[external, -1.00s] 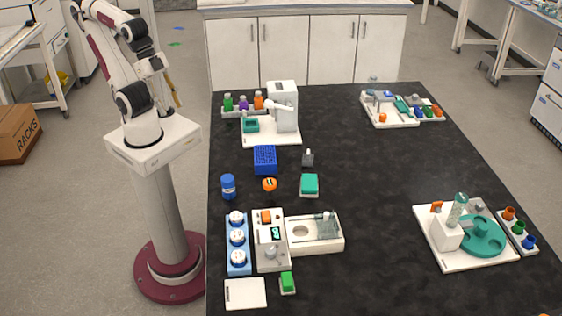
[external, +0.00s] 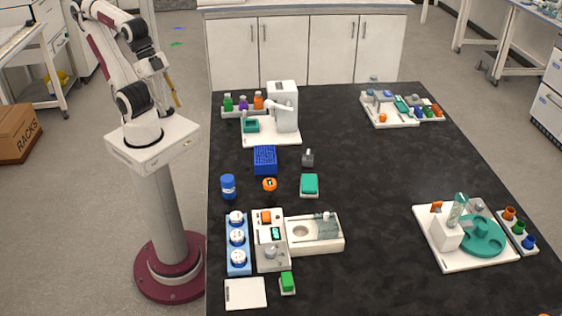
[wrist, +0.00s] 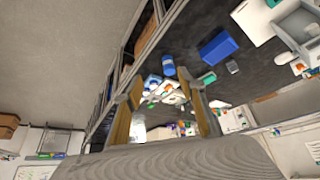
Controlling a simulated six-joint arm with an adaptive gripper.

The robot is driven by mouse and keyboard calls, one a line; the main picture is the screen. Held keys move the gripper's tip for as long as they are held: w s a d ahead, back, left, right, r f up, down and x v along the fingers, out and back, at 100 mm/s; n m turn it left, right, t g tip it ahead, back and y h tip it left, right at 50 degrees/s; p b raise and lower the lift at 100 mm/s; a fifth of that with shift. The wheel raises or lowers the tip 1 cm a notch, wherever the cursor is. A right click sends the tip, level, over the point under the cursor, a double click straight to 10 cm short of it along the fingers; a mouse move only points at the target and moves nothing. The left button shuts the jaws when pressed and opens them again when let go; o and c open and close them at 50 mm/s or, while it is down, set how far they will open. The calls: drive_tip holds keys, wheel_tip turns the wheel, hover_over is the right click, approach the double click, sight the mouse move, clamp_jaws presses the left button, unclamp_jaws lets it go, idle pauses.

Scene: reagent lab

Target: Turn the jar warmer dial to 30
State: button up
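The jar warmer looks to be the white unit (external: 262,228) at the front left of the dark table in the external view. Its panel carries an orange switch (external: 266,217), a small dark display (external: 275,233) and a grey dial (external: 270,252). The display's reading and the dial's setting are too small to read. A white basin (external: 301,231) with a round well joins it on the right. My gripper (external: 175,92) is up at the left, off the table and far from the dial. In the wrist view its two tan fingers (wrist: 165,108) stand apart with nothing between them.
A blue rack with white-capped jars (external: 238,237) stands left of the panel. A white pad (external: 245,293) and a green block (external: 288,282) lie in front. A blue jar (external: 228,186) and blue rack (external: 265,160) stand behind. The table's middle is clear.

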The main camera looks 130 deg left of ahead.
drive_tip(key=w+d+f+g, duration=0.1)
drive_tip(key=w+d+f, duration=0.2)
drive_tip(key=w, duration=1)
drive_tip(key=w+d+f+g, duration=0.1)
drive_tip(key=w+d+f, duration=0.3)
drive_tip(key=w+f, duration=0.5)
drive_tip(key=w+d+f+g+y, duration=0.1)
drive_tip(key=w+d+f, duration=0.2)
drive_tip(key=w, duration=1.6)
drive_tip(key=shift+d+f, duration=0.2)
drive_tip(key=shift+f, duration=0.8)
drive_tip(key=shift+d+f, duration=0.15)
drive_tip(key=shift+f, duration=0.85)
drive_tip(key=w, duration=0.3)
drive_tip(key=shift+w+d+f+n, duration=0.25)
drive_tip(key=shift+w+d+n, duration=0.05)
drive_tip(key=shift+d, duration=0.05)
drive_tip(key=n+t, duration=0.1)
drive_tip(key=t, duration=0.1)
approach(271, 250)
drive_tip(key=shift+w+f+n, duration=0.25)
drive_tip(key=shift+f+n, duration=0.05)
drive_tip(key=shift+f, duration=0.1)
drive_tip(key=shift+f, duration=0.1)
drive_tip(key=shift+x, duration=3.8)
